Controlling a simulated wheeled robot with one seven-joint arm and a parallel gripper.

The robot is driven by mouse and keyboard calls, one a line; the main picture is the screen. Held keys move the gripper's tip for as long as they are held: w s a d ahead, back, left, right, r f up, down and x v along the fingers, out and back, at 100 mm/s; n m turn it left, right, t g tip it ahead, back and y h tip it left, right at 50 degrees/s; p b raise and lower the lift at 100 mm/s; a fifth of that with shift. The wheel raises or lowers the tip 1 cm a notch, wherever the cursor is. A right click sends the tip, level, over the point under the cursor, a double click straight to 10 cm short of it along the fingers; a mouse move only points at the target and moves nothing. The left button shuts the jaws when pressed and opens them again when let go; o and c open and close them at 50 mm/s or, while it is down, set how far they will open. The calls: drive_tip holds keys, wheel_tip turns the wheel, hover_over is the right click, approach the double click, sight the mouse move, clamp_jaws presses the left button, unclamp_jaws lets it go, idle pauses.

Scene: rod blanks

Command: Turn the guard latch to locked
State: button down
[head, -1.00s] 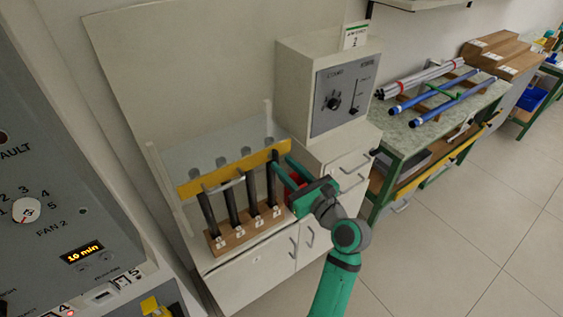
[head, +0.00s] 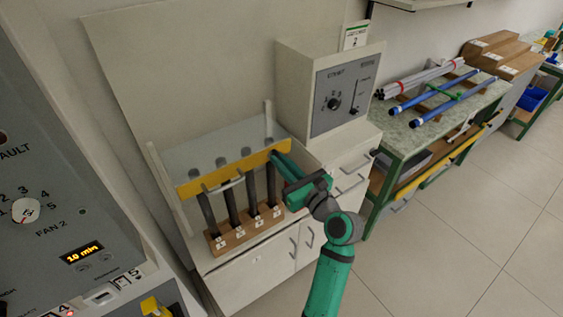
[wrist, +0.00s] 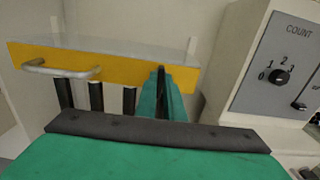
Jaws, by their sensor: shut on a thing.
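The guard is a clear panel with a yellow front bar (head: 225,173) and a grey handle, above a wooden rack (head: 245,232) of black rods. My gripper (head: 277,160) is at the right end of the yellow bar. In the wrist view, its green fingers (wrist: 163,90) are closed together in front of that bar end, around a narrow dark upright piece (wrist: 161,74), which I take to be the guard latch. The fingers hide most of the latch, so I cannot tell its setting. The yellow bar (wrist: 110,70) spans much of the wrist view.
A grey box with a COUNT dial (head: 335,103) stands right of the guard on the white cabinet (head: 245,280). A panel with a FAN 2 dial (head: 27,210) is at the left. A bench (head: 430,125) with blue and white rods stands at the right.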

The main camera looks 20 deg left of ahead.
drive_tip(key=shift+d+n, duration=0.1)
drive_tip(key=shift+n, duration=0.2)
drive_tip(key=shift+s+a+f+n, duration=0.1)
drive_tip(key=shift+n, duration=2.75)
drive_tip(key=shift+s+a+f+n, duration=0.1)
drive_tip(key=shift+f+n, duration=0.05)
drive_tip(key=shift+n, duration=2.65)
drive_tip(key=shift+s+a+f+n, duration=0.1)
drive_tip(key=shift+n, duration=2.75)
drive_tip(key=c, duration=1.9)
unclamp_jaws()
drive_tip(key=shift+o, duration=0.2)
drive_tip(key=v, duration=1)
drive_tip(key=shift+s+d, duration=0.25)
drive_tip(key=shift+d, duration=0.1)
